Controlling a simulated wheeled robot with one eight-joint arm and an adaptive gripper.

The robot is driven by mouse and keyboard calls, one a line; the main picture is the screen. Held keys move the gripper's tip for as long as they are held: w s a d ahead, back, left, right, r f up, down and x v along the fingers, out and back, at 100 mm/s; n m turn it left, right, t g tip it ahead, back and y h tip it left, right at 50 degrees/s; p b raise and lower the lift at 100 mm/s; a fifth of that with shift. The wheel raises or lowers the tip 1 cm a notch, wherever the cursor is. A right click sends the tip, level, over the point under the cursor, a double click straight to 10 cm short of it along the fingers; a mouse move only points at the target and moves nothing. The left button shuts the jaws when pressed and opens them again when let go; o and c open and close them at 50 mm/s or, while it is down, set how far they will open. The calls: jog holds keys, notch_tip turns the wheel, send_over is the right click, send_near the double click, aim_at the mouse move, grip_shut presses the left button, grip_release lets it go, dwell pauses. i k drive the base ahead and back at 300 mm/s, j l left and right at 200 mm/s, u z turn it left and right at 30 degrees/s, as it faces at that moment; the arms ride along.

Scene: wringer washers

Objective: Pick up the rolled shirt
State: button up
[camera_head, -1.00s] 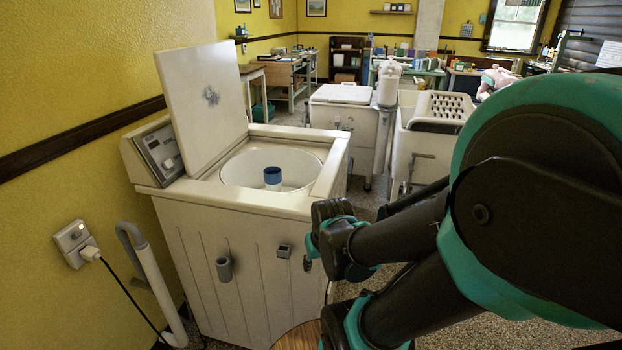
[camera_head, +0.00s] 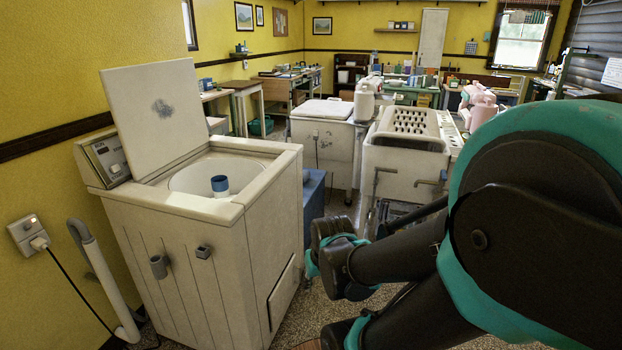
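I cannot make out a rolled shirt for certain in the head view. A pink and white object (camera_head: 482,107) stands at the right, beyond my arm. It is too small and partly covered to tell what it is. My dark and teal arm fills the lower right and hides part of the floor and the room behind it. I cannot pick out the fingers of my gripper. Nothing is seen held.
A white washer (camera_head: 180,262) stands close at left, its lid up, a blue-topped post inside. A blue box (camera_head: 314,205) is beside it. Farther back stand a closed white tub (camera_head: 322,145) and a washer with a holed top (camera_head: 405,160). Speckled floor shows between.

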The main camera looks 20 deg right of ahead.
aim_at(306, 173)
jog(key=i+l, duration=0.15)
jog(key=l, duration=0.3)
jog(key=i+l+u, duration=0.1)
jog(key=l, duration=0.35)
jog(key=i+l, duration=0.1)
jog(key=l, duration=0.3)
jog(key=i+l+u, duration=0.1)
jog(key=l, duration=0.35)
jog(key=i+l, duration=0.1)
jog(key=l, duration=0.4)
jog(key=i+l+u, duration=0.2)
jog(key=i+l, duration=0.75)
jog(key=i+l+u, duration=0.15)
jog(key=i+l, duration=0.25)
jog(key=i+l+u, duration=0.1)
jog(key=i+l, duration=0.3)
jog(key=l, duration=0.2)
